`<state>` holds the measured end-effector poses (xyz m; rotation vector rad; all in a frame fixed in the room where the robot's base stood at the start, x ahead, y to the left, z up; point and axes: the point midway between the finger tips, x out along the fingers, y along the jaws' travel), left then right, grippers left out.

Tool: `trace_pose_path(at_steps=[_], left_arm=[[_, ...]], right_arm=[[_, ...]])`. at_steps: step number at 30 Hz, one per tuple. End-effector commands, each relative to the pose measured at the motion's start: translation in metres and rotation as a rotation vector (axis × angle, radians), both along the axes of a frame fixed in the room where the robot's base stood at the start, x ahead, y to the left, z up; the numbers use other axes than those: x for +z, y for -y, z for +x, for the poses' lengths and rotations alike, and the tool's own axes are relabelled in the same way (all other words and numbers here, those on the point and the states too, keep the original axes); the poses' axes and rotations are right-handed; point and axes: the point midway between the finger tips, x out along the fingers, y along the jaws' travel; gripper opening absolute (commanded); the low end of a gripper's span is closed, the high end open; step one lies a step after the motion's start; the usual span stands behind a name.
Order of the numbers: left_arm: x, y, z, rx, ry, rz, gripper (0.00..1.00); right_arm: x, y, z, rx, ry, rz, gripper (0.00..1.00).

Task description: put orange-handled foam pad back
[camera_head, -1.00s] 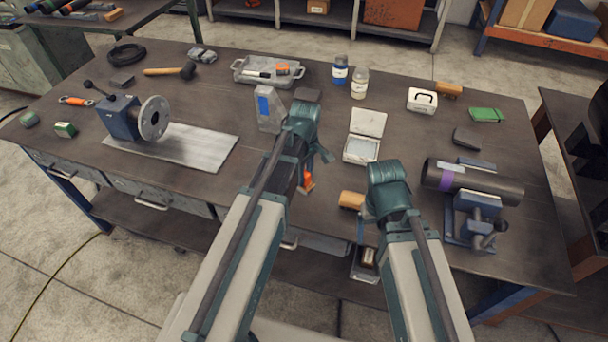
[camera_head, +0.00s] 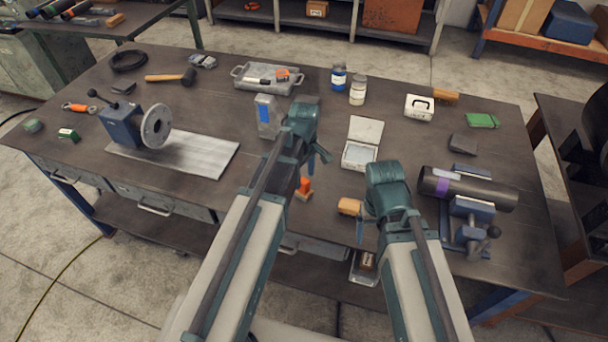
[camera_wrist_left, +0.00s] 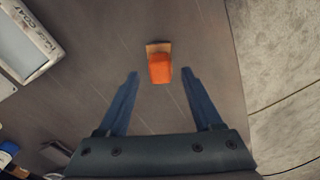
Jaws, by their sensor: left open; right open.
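The orange-handled foam pad (camera_head: 304,186) sits on the workbench near its front edge, below my left gripper in the head view. In the left wrist view its orange handle (camera_wrist_left: 160,69) stands on a tan pad (camera_wrist_left: 158,47). My left gripper (camera_head: 319,160) is open; in the left wrist view its two fingers (camera_wrist_left: 160,75) lie either side of the handle's near end, with gaps on both sides. Height above the bench is hard to judge. My right gripper (camera_head: 361,231) is open over the front edge, its fingers mostly hidden by its wrist.
A white open case (camera_head: 362,143) lies right of the pad. A tan block (camera_head: 349,206) is near the front edge by my right gripper. A grey box with a blue patch (camera_head: 267,116) stands behind my left arm. A clamped black pipe (camera_head: 490,194) is at the right.

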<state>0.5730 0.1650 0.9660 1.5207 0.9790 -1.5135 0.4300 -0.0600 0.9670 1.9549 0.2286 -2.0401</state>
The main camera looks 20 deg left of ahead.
Motion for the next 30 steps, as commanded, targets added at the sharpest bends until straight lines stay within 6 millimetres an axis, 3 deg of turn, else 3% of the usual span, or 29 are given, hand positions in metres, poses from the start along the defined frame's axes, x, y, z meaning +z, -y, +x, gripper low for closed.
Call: trace_pose_path(at_steps=[1,15,25,30], left_arm=[[0.015,0.0,0.0,0.0,0.0,0.0,0.67],[0.084,0.001,0.0,0.0,0.0,0.0,0.67],[0.091,0.004,-0.004,-0.028,-0.002,0.002,0.67],[0.09,0.038,-0.042,-0.378,-0.018,0.022,0.67]], right_arm=[[0.015,0.0,0.0,0.0,0.0,0.0,0.84],[0.084,0.0,0.0,0.001,0.0,0.0,0.84],[0.091,0.0,0.0,-0.001,0.0,0.001,0.84],[0.09,0.0,0.0,-0.001,0.0,0.001,0.84]])
